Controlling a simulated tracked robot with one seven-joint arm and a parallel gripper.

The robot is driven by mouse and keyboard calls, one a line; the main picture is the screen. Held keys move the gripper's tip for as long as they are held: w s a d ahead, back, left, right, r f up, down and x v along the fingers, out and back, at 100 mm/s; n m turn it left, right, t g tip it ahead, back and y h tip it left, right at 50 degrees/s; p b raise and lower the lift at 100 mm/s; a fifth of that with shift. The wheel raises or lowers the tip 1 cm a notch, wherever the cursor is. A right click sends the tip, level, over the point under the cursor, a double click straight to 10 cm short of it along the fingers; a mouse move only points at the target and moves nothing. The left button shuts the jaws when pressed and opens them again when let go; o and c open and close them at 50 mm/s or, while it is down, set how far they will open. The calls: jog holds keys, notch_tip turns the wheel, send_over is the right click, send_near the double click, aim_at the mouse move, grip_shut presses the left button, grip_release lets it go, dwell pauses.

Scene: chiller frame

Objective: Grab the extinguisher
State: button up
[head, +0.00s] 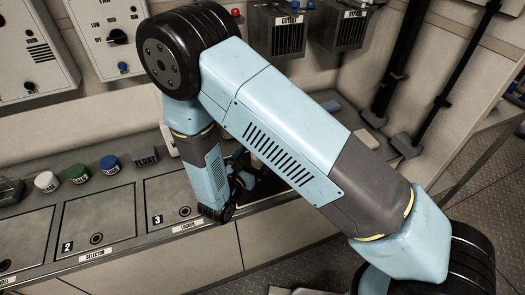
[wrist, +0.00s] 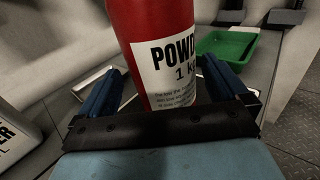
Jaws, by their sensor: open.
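A red extinguisher (wrist: 125,20) with a white label reading "POWD" and "1 K" stands close in front of my gripper in the wrist view. My gripper (wrist: 165,92) is open, with one blue finger on each side of the extinguisher's body. A gap shows between the left finger and the body; the right finger is close to the label's edge, and I cannot tell if it touches. The extinguisher's top is out of the frame. In the head view my arm hides the extinguisher, and the gripper shows only as a dark shape by the counter.
A green tray (wrist: 228,46) lies behind the extinguisher at the right. A white container (wrist: 14,135) stands at the left edge. The counter (head: 110,215) carries numbered lids and white, green and blue caps. Wall boxes (head: 285,32) and dark pipes (head: 400,65) stand behind my arm.

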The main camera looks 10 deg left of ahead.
jog(key=x, duration=0.3)
jog(key=shift+w+d, duration=0.1)
jog(key=shift+w, duration=0.15)
jog(key=shift+c, duration=0.2)
jog(key=c, duration=1.6)
jog(key=shift+r, duration=0.1)
jog(key=shift+c, duration=0.7)
